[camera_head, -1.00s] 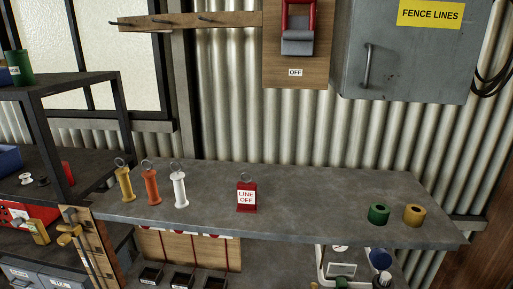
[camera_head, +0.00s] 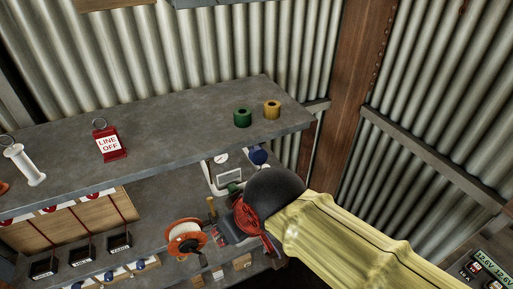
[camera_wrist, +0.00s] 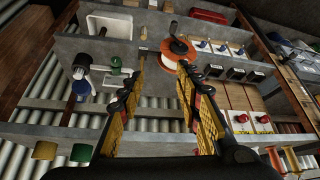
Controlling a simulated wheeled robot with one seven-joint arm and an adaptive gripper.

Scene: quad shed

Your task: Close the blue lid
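A round blue lid-like part (camera_head: 258,155) shows at the right end of the lower shelf in the head view, just beyond my dark wrist. What looks like the same blue part (camera_wrist: 80,88) is at the left in the wrist view, beside a dark and white fitting. I cannot tell whether it is open or shut. My gripper (camera_wrist: 161,65) has its two yellow-and-black fingers spread apart with nothing held between them. It points toward the shelf, with the blue part off to the left of its fingers in the wrist view. In the head view my arm mostly hides the gripper.
An orange reel (camera_head: 186,238) stands on the lower shelf near my gripper. A white-framed holder (camera_head: 222,178) is beside the blue part. The upper shelf (camera_head: 190,125) overhangs, bearing green (camera_head: 242,118) and yellow (camera_head: 272,110) rolls and a red LINE OFF tag (camera_head: 109,143).

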